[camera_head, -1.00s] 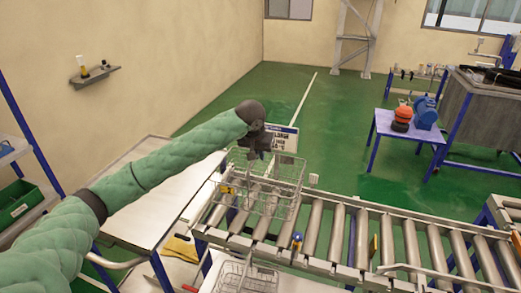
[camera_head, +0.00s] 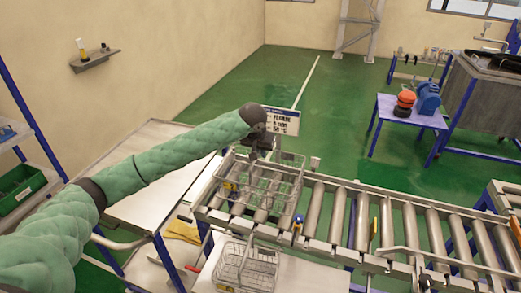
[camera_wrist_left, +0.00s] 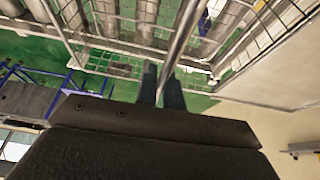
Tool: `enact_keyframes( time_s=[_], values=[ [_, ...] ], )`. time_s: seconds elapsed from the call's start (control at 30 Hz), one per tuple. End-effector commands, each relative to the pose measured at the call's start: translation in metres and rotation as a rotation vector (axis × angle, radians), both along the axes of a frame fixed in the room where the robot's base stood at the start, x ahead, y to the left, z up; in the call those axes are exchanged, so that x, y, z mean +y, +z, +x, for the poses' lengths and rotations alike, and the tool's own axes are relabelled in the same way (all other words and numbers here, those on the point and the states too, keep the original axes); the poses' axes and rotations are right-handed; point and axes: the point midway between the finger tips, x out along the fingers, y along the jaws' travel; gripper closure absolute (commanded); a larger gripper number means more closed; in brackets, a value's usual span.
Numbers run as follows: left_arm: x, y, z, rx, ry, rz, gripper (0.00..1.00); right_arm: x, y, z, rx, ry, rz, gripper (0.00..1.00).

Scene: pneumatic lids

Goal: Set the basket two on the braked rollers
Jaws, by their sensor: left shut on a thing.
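A wire basket (camera_head: 282,207) is held upright at the left end of the roller conveyor in the head view. In the left wrist view the two fingers (camera_wrist_left: 162,88) close around a thin metal bar of the basket. The basket is over the leftmost rollers (camera_head: 238,195), very low. I cannot tell whether its bottom touches them. A yellow tag shows near its left side, but its number is not legible. My right gripper is not in view.
A second wire basket (camera_head: 247,268) stands on a lower white surface in front of the conveyor. A sign (camera_head: 281,121) stands behind the conveyor's left end. A pale table (camera_head: 145,200) adjoins on the left. The rollers to the right (camera_head: 410,232) are empty.

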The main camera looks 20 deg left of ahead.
Motion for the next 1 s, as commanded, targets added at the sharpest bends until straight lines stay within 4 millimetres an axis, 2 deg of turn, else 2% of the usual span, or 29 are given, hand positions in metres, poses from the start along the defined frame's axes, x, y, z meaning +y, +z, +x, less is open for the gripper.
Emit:
enact_keyframes(
  time_s=[0.87, 0.9, 1.0],
  values=[
    [0.0002, -0.0059, 0.0005, -0.001, 0.001, 0.000, 1.00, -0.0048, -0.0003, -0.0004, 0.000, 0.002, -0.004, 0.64],
    [0.0002, -0.0057, 0.0005, -0.002, 0.001, 0.000, 0.88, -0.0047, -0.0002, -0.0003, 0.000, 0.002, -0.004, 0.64],
    [0.0002, -0.0059, 0.0005, -0.002, 0.001, 0.000, 0.68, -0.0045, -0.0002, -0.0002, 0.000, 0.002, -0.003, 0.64]
  ],
)
